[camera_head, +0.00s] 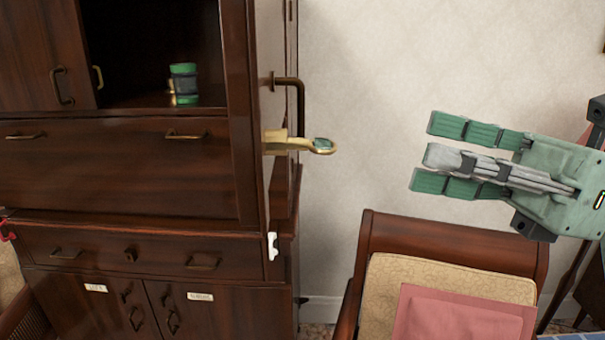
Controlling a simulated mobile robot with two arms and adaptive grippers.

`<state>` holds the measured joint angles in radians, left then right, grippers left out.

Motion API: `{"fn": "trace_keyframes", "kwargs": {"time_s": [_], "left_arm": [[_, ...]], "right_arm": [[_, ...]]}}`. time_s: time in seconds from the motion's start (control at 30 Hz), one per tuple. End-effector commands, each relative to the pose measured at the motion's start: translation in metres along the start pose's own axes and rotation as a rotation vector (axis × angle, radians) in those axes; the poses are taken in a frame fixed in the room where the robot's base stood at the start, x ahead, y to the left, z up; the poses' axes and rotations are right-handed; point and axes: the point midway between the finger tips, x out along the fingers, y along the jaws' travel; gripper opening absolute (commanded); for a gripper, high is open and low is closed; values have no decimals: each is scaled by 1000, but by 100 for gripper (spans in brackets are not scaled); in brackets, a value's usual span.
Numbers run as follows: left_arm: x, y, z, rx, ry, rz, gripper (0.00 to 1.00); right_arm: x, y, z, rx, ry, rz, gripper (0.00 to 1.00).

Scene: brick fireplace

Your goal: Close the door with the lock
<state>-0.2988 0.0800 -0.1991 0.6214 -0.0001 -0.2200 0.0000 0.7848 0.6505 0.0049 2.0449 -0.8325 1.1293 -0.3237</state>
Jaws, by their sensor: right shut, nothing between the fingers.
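A dark wooden cabinet door (240,100) stands open at the right of the cabinet (70,160), seen nearly edge-on. A dark bar handle (300,105) is on its right side. Below the handle, a brass lock piece (300,143) with a rounded, teal-centred end sticks out to the right. My right gripper (424,153), green and grey, is shut and empty. It is in front of the pale wall, right of the lock piece and apart from it, with its fingers pointing left. My left gripper is not in view.
A green and black cylinder (184,84) stands inside the open compartment. A wooden chair (450,238) with a pink cushion (460,315) stands below my right gripper. Drawers and lower doors are shut. The space between gripper and lock piece is clear.

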Motion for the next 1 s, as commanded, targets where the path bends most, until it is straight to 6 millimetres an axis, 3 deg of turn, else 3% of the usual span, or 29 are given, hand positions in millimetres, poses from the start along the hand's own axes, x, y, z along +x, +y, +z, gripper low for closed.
{"fn": "trace_keyframes", "kwargs": {"time_s": [0.2,0.37,0.8,1.0], "left_arm": [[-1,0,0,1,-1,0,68],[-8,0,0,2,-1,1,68],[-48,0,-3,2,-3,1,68],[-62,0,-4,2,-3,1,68]], "right_arm": [[-9,4,-14,-115,196,-23,0],[4,4,-16,-119,208,-21,0],[92,3,-31,-116,203,-17,0],[118,1,-38,-114,203,-20,0]]}}
